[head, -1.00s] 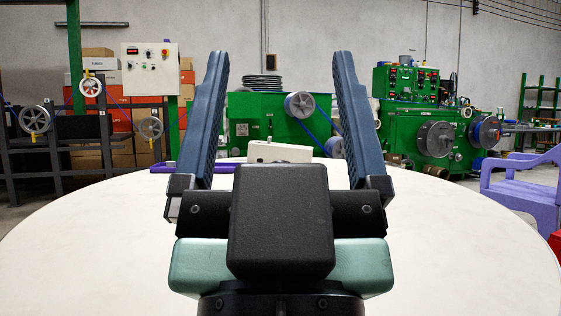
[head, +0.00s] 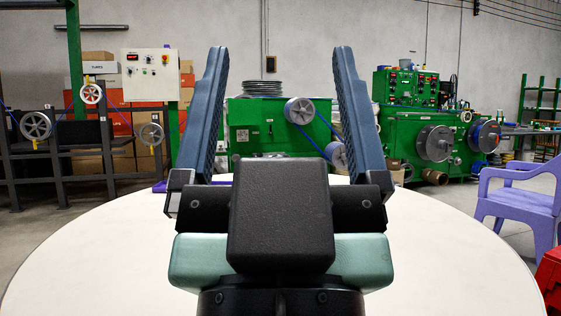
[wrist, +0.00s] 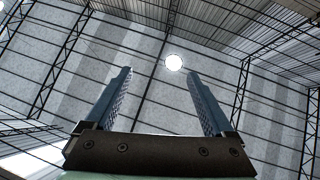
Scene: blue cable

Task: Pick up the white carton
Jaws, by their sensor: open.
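My gripper (head: 280,52) is open, its two dark blue fingers spread wide and pointing up in the head view. No object shows between the fingers. The wrist view shows the same open fingers (wrist: 160,76) against the wall and roof, with no carton in sight. I cannot make out the white carton in either view now; my gripper's dark body covers the part of the table where a white block stood earlier.
The round white table (head: 440,240) spreads around my gripper, its visible top mostly bare. A bit of a purple object (head: 160,186) shows at its far left edge. A purple chair (head: 520,205) and a red object (head: 549,280) stand at the right. Green machines (head: 425,130) stand behind.

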